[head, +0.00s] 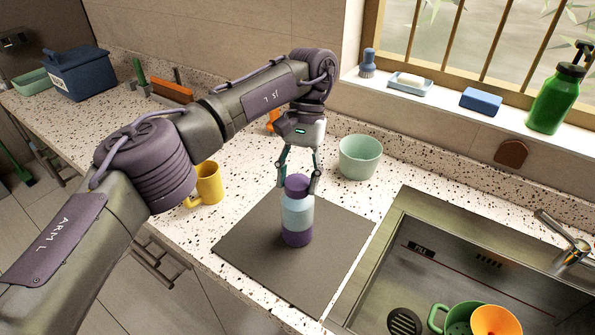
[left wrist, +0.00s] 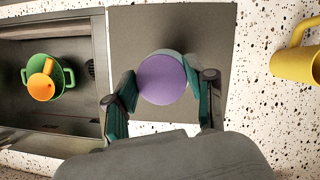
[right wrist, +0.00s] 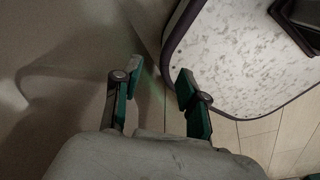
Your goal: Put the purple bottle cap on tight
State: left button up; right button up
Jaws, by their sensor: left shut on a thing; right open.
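A bottle (head: 297,215) with a pale blue body and purple base stands upright on a dark grey mat (head: 255,258). Its purple cap (head: 297,183) sits at the bottle's top. In the left wrist view the round purple cap (left wrist: 162,79) shows from above. My left gripper (head: 298,185) reaches down from above and is shut on the cap, one finger on each side. It also shows in the left wrist view (left wrist: 162,92). Whether the cap is tight I cannot tell. My right gripper (right wrist: 157,85) is open and empty, away from the counter things.
A yellow mug (head: 209,183) stands left of the mat and a mint bowl (head: 360,158) behind it.

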pick_arm(q)
jog(key=m+y, duration=0.1)
jog(key=m, duration=0.1)
jog(key=shift+m+t, duration=0.3)
jog(key=shift+m, duration=0.1)
jog(key=o, duration=1)
jog(key=shift+c, duration=0.2)
jog(key=shift+r+p, duration=2.2)
jog(key=shift+r, duration=0.3)
jog(key=shift+f, duration=0.1)
